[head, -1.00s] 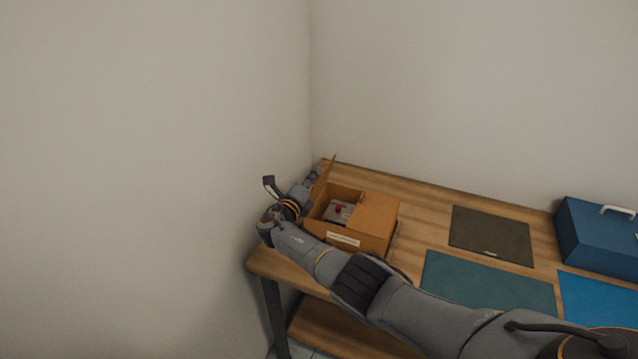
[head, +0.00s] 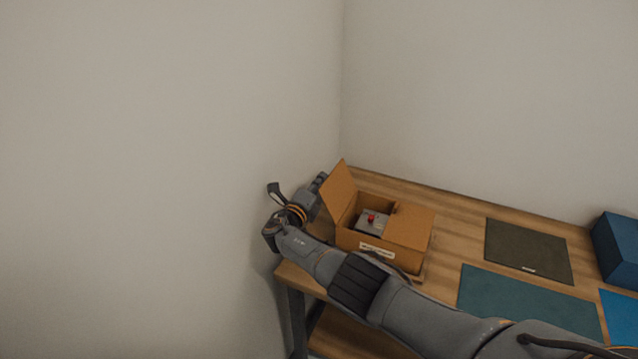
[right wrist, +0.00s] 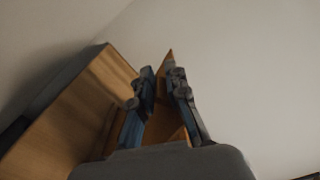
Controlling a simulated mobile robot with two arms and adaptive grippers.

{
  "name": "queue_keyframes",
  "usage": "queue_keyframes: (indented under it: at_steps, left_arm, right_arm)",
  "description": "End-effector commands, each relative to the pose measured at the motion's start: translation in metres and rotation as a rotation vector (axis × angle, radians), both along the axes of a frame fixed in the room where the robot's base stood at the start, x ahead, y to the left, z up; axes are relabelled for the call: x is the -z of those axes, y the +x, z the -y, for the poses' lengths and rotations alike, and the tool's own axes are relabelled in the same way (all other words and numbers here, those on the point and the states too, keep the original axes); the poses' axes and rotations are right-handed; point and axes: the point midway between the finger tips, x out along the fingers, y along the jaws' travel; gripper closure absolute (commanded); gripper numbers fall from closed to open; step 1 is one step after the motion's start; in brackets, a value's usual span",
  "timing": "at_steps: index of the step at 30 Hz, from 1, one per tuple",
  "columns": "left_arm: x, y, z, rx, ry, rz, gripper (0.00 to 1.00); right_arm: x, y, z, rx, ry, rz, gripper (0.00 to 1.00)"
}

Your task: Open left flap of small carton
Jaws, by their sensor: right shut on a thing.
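The small carton (head: 365,243) stands on the wooden table near its left end. Its left flap (head: 339,187) stands up and leans outward to the left. Its right flap (head: 410,226) lies across the right part of the opening. A grey box with a red button (head: 371,219) shows inside. My right gripper (head: 320,181) is at the carton's left side, at the left flap's outer face, its fingertips partly hidden. In the right wrist view my right gripper (right wrist: 163,95) is shut on the brown left flap (right wrist: 164,122). My left gripper is out of view.
The wall is close to my right wrist on the left. A dark mat (head: 528,250), a teal mat (head: 530,300) and a blue mat (head: 620,315) lie right of the carton. A blue case (head: 618,250) stands at the right edge. My right arm crosses in front.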

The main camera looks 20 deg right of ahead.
Motion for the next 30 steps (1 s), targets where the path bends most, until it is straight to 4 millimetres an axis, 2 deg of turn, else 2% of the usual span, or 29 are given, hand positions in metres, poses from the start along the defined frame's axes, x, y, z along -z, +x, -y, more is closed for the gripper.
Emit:
queue_keyframes:
  at_steps: [1, 16, 17, 18, 19, 30]
  left_arm:
    - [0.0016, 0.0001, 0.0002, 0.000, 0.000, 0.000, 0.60]
    - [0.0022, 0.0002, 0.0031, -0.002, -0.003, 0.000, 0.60]
    - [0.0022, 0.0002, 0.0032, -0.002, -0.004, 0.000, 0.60]
    - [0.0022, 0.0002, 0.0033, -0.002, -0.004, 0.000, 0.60]
    - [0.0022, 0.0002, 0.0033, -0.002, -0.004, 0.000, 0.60]
    - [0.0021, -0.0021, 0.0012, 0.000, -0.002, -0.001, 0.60]
  right_arm:
    - [0.0098, -0.0031, 0.0001, 0.001, 0.008, -0.011, 1.00]
    - [0.0136, -0.0053, 0.0020, 0.008, 0.010, -0.015, 1.00]
    - [0.0136, -0.0053, 0.0022, 0.008, 0.010, -0.015, 0.82]
    - [0.0137, -0.0054, 0.0023, 0.008, 0.009, -0.015, 0.74]
    - [0.0136, -0.0054, 0.0024, 0.008, 0.009, -0.015, 0.70]
    - [0.0126, -0.0060, 0.0016, 0.009, 0.007, -0.014, 0.70]
